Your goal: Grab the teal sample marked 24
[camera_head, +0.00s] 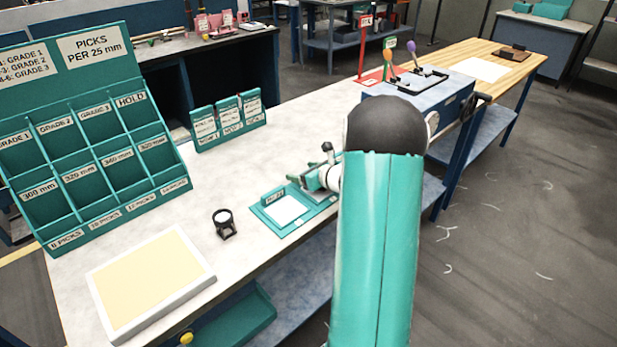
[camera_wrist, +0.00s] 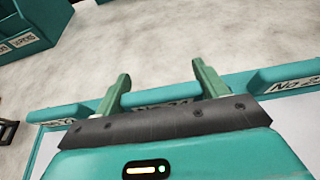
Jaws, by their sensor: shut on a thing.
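My gripper (camera_wrist: 161,85) has its two green fingers at either end of a teal bar (camera_wrist: 152,97) and is shut on it. A second teal sample (camera_wrist: 305,70) with a "No." label sits to the right. In the head view, a teal sample (camera_head: 266,213) lies flat on the table beside my gripper (camera_head: 303,181); my arm hides the area to its right.
A black magnifier (camera_head: 225,224) stands left of the samples. A cream board (camera_head: 150,280) lies at the front left. The teal compartment rack (camera_head: 80,150) and a small card holder (camera_head: 228,122) stand behind. A blue box with levers (camera_head: 418,92) is beyond my arm.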

